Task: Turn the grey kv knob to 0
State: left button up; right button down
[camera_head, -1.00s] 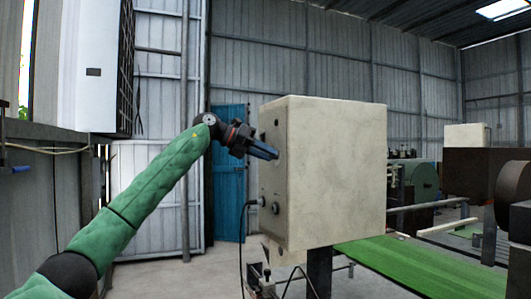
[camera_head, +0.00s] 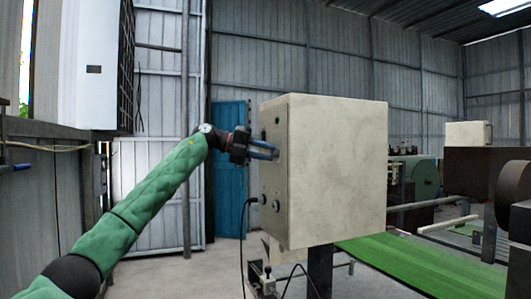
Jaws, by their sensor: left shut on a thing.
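A cream control box (camera_head: 335,170) stands on a dark post, its narrow panel face (camera_head: 272,175) turned to the left and seen at a steep angle. My left gripper (camera_head: 274,151) reaches in from the left with its blue fingers at the upper part of that panel. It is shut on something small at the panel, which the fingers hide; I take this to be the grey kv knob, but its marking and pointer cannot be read. Two round dark fittings (camera_head: 276,206) sit lower on the panel. My right gripper is not in view.
A black cable (camera_head: 243,235) hangs from the panel's lower left. A green belt (camera_head: 415,263) runs to the right behind the box, near dark machinery (camera_head: 485,180). A blue door (camera_head: 229,170) is behind my arm. Floor is clear left of the box.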

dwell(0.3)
pick_arm(q)
jog(key=o, duration=1)
jog(key=shift+w, duration=0.1)
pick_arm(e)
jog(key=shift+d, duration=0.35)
pick_arm(q)
jog(key=shift+a, duration=0.1)
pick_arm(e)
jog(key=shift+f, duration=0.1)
pick_arm(q)
jog(key=shift+a, duration=0.25)
jog(key=b+v, duration=0.2)
jog(key=v, duration=0.5)
jog(key=shift+a+b, duration=0.15)
jog(key=shift+b, duration=0.25)
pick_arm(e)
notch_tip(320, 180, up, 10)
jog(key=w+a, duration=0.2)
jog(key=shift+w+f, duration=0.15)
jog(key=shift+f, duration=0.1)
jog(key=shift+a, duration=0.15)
